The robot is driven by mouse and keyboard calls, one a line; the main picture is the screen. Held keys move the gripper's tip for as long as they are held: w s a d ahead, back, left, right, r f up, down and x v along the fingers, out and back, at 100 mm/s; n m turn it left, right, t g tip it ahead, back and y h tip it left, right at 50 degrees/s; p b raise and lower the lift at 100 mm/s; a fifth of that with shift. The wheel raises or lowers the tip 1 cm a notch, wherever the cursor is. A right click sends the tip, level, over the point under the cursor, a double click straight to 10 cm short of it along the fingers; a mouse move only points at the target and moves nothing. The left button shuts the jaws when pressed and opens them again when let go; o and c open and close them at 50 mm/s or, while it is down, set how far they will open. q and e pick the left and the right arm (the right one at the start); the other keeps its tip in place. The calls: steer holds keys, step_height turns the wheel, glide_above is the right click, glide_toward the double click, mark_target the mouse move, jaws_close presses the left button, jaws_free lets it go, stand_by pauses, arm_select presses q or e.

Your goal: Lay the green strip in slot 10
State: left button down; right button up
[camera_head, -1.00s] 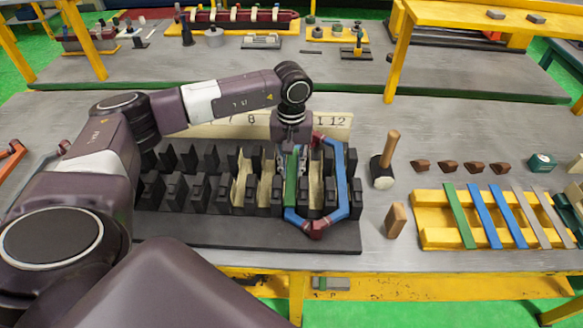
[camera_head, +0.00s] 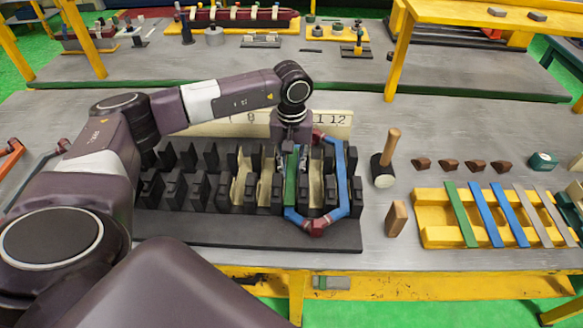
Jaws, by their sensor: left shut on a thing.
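A green strip (camera_head: 291,182) is held lengthwise over the black slotted stator block (camera_head: 180,232), between two rows of dark teeth. My left gripper (camera_head: 291,155) is shut on the strip's far part, reaching down from above. The strip lies along the left side of a blue coil (camera_head: 342,180) with red corners. I cannot tell how deep the strip sits in the slot. The number board (camera_head: 232,126) behind the block shows 8, part of another digit, and 12; my arm covers the 10. My right gripper is not in view.
Cream liners (camera_head: 241,182) sit in some slots. Right of the block are a mallet (camera_head: 384,171) and a wooden block (camera_head: 397,218). A yellow rack (camera_head: 432,226) carries green, blue and grey strips. Several brown wedges (camera_head: 448,167) lie behind it.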

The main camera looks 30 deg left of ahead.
mark_target(291, 174)
arm_select(q)
steer(key=shift+f, duration=0.15)
steer(key=c, duration=1.6)
jaws_free()
steer(key=shift+r, duration=0.8)
steer(key=shift+r, duration=0.1)
step_height(291, 174, up, 7)
steer(key=p, duration=0.4)
steer(key=shift+r, duration=0.15)
